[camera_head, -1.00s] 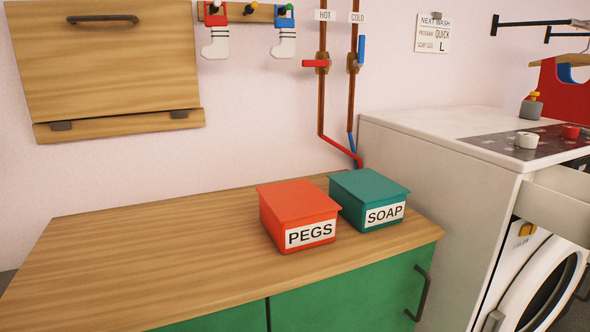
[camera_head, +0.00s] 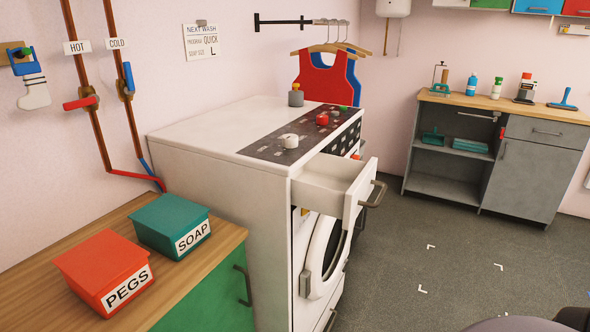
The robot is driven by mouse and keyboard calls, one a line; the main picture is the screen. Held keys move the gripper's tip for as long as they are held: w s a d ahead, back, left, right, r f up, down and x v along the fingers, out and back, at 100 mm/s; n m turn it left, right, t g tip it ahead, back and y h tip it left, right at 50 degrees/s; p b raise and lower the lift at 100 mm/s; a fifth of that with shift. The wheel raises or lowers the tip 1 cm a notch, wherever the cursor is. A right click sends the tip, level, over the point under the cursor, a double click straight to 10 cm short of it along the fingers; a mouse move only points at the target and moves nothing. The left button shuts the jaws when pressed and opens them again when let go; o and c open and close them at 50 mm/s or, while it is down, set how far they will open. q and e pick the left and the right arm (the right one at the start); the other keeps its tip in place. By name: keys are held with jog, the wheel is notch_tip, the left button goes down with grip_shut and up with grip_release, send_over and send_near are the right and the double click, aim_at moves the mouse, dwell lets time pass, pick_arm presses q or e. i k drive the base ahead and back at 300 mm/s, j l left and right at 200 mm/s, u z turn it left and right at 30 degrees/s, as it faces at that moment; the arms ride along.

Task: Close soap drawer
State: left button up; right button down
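The soap drawer (camera_head: 362,192) is a white drawer at the top front of the white washing machine (camera_head: 225,190). It is pulled out and stands open, with its front panel and grey handle (camera_head: 374,194) apart from the machine. The round door (camera_head: 322,250) is below it, partly hidden by the drawer. The inside of the drawer shows only in part. Neither gripper is in view.
A wooden-topped green cabinet with a red PEGS box (camera_head: 103,270) and a teal SOAP box (camera_head: 172,225) stands left of the machine. A grey workbench (camera_head: 534,170) stands at the back right. The grey floor (camera_head: 450,255) between is mostly clear.

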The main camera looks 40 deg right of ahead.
aim_at(333, 186)
jog(key=z, duration=1.65)
